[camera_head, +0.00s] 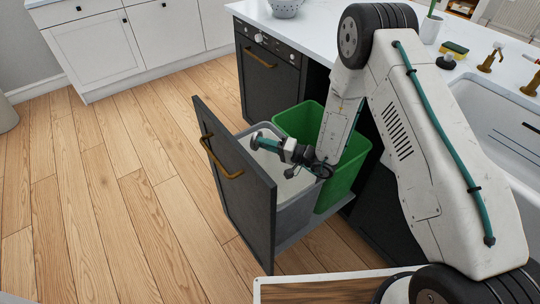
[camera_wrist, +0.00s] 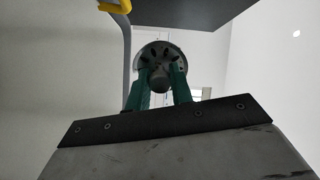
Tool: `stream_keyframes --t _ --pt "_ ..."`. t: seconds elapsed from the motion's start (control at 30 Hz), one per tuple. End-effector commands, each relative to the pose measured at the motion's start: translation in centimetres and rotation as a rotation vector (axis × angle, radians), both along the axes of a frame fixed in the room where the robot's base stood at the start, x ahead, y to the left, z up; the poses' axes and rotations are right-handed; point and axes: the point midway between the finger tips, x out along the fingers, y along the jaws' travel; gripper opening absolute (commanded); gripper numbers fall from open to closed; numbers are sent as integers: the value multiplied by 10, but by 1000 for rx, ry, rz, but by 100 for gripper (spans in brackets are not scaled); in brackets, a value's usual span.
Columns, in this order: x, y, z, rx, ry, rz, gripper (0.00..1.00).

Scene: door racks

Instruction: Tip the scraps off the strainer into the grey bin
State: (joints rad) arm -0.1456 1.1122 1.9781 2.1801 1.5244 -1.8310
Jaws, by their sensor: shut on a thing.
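My gripper (camera_head: 270,144) is over the grey bin (camera_head: 297,205) in the pulled-out cabinet drawer. In the wrist view its teal fingers (camera_wrist: 159,80) are shut on the central knob of the strainer (camera_wrist: 160,51), a small dark round disc with openings. In the head view the strainer (camera_head: 254,141) shows as a small tilted disc at the fingertips, above the bin's opening and near the drawer front. No scraps can be made out on the strainer; its far face is hidden in the wrist view.
A green bin (camera_head: 339,183) stands next to the grey bin, partly behind my arm. The dark drawer front (camera_head: 237,190) with a brass handle (camera_head: 219,160) stands close on the left. A sink (camera_head: 500,115) and white counter are at the right. The wooden floor at left is clear.

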Motion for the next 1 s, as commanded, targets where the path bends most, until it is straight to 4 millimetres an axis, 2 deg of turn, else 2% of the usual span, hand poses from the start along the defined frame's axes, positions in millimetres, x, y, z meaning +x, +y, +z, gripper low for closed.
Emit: stream_keyframes --t 1.0 --pt "1 -7 14 122 -62 -6 0"
